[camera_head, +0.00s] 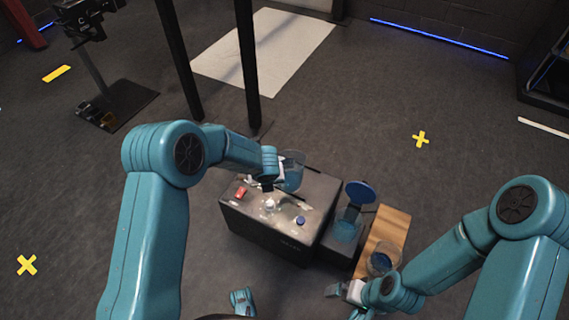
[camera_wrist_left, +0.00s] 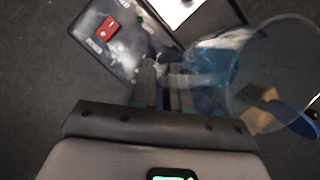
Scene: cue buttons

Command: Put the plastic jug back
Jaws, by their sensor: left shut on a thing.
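My left gripper (camera_head: 272,176) is shut on the clear plastic jug (camera_head: 291,172) and holds it above the back of the dark box (camera_head: 265,236). In the left wrist view the see-through jug (camera_wrist_left: 275,70) is at the right, beside the fingers of my left gripper (camera_wrist_left: 165,88). On the box top are a red button (camera_head: 241,192), a white button (camera_head: 269,204) and a blue button (camera_head: 300,220). The red button (camera_wrist_left: 109,27) also shows in the left wrist view. My right gripper (camera_head: 345,290) is low, by the wooden board; its opening is unclear.
Right of the box, a blue disc (camera_head: 360,192) stands above a clear, bluish container (camera_head: 346,230). A wooden board (camera_head: 394,222) lies beside it, with another clear round vessel (camera_head: 383,262) near its front end. Dark posts (camera_head: 249,65) rise behind the box.

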